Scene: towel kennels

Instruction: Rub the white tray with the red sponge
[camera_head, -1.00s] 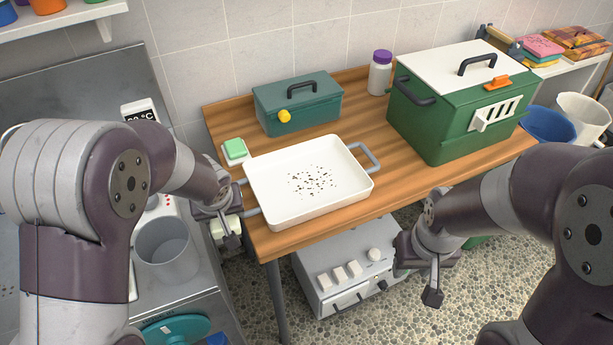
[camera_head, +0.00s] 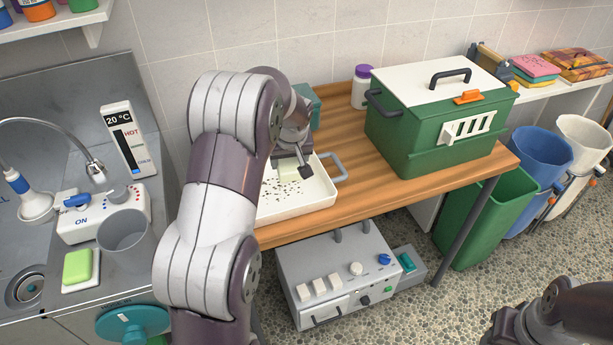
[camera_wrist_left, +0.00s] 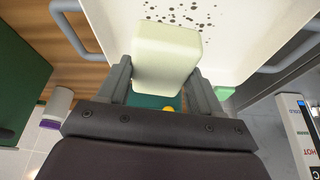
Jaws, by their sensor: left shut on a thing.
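The white tray (camera_head: 322,196) lies on the wooden table with dark specks scattered on its floor. It also shows in the left wrist view (camera_wrist_left: 262,35). My left gripper (camera_head: 292,172) is over the tray, shut on a pale cream block-shaped sponge (camera_wrist_left: 168,55). The held sponge looks cream, not red. It is over the tray beside the specks; I cannot tell whether it touches the tray floor. My left arm hides the tray's left part in the head view. My right arm shows only at the lower right corner, with its gripper out of frame.
A green box with a white lid (camera_head: 440,120) stands right of the tray. A teal toolbox (camera_head: 311,104) is mostly hidden behind my left arm. A white bottle (camera_head: 361,92) stands behind. A sink with a green block (camera_head: 78,267) is at left. Bare table lies right of the tray.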

